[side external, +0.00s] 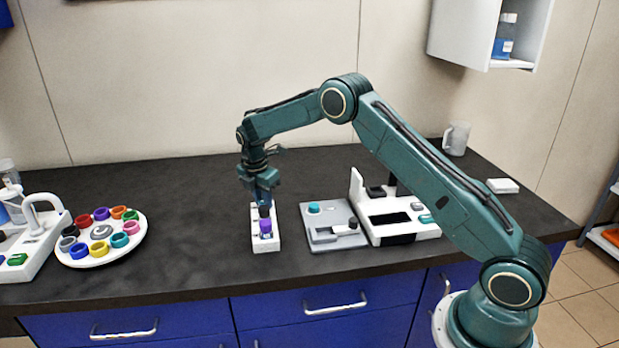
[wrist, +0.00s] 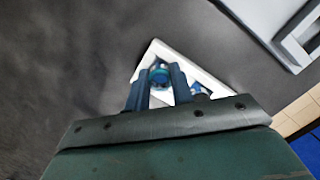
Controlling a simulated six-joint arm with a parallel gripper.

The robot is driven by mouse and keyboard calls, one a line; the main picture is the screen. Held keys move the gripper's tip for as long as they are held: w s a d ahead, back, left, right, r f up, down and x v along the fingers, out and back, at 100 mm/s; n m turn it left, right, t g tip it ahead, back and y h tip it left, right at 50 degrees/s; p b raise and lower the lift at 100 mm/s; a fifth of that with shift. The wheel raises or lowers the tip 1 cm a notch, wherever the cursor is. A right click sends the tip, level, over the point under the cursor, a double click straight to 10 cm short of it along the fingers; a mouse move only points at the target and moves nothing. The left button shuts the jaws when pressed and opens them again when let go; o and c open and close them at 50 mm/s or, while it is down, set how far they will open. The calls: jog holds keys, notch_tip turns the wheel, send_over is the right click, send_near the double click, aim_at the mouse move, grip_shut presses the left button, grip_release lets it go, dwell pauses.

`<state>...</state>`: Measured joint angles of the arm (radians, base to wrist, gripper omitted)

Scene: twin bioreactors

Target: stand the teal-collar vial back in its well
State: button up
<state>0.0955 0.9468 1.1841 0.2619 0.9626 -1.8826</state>
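My gripper (side external: 264,208) points down over a small white rack (side external: 258,243) in the side external view. A vial with a purple collar (side external: 266,227) stands in the rack's front part, just below the fingers. In the wrist view, a vial with a teal collar (wrist: 159,75) shows between the two fingertips of my gripper (wrist: 157,85). The fingers flank it closely, but I cannot tell whether they press on it. In the side external view the teal-collar vial is not clearly visible behind the fingers. The white rack (wrist: 205,78) lies beneath in the wrist view, its wells mostly hidden.
A grey plate device (side external: 325,236) and a white instrument (side external: 395,233) stand right of the rack. A round tray with several coloured rings (side external: 100,250) and a white stand (side external: 35,245) are at the left. The dark counter between tray and rack is clear.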

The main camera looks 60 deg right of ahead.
jog(key=shift+s+f, duration=0.25)
jog(key=shift+f, duration=0.4)
jog(key=shift+o, duration=0.3)
notch_tip(320, 180, up, 12)
jog(key=a, duration=0.1)
jog(key=shift+w+a+r, duration=0.15)
jog(key=shift+a+r, duration=0.05)
jog(key=shift+a, duration=0.15)
jog(key=shift+r, duration=0.45)
jog(key=shift+r, duration=0.1)
